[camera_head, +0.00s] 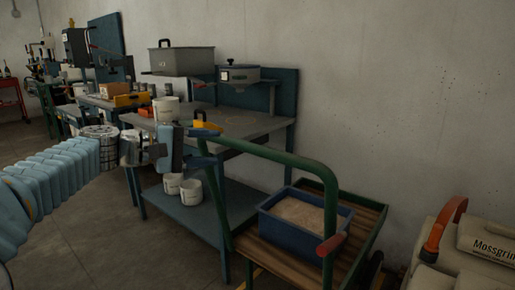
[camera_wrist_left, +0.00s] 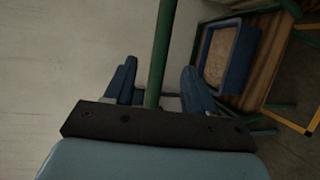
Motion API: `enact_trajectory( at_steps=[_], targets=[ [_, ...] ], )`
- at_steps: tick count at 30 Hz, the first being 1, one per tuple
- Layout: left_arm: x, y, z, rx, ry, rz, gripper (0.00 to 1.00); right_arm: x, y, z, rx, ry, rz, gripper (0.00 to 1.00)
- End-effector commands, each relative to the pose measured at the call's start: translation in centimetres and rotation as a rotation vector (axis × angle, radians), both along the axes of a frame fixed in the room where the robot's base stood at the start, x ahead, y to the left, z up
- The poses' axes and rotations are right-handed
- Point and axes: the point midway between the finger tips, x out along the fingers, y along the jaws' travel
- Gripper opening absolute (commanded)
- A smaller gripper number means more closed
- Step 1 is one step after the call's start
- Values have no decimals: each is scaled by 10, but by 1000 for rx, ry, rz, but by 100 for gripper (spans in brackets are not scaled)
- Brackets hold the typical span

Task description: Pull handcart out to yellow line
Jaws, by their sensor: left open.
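A blue crate (camera_head: 296,240) of sandy material stands on the deck. My left gripper (camera_head: 207,147) is open at the left end of the handle's top bar. In the left wrist view, the green bar (camera_wrist_left: 161,50) runs between the two blue fingers (camera_wrist_left: 158,78), which stand apart from it. The yellow line (camera_wrist_left: 292,120) shows on the floor beside the cart in the wrist view. My right gripper is out of view.
A workbench (camera_head: 240,122) with a grey bin (camera_head: 181,61) and a scale stands behind the cart. White buckets (camera_head: 191,190) sit on its lower shelf. Pale sacks (camera_head: 470,245) lie at the right. Open floor (camera_head: 110,235) is at the lower left.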

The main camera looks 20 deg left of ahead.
Motion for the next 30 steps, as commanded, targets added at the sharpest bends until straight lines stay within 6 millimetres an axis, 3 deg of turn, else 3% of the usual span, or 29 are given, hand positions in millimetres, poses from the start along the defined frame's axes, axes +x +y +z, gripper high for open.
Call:
enact_trajectory(
  at_steps=[15, 21, 30],
  targets=[
    [81, -70, -20, 0, 5, -4, 55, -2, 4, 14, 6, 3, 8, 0],
    [95, -82, -25, 1, 4, -1, 55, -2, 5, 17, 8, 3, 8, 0],
    [97, -83, -26, 1, 4, 0, 55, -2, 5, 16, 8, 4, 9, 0]
  ],
)
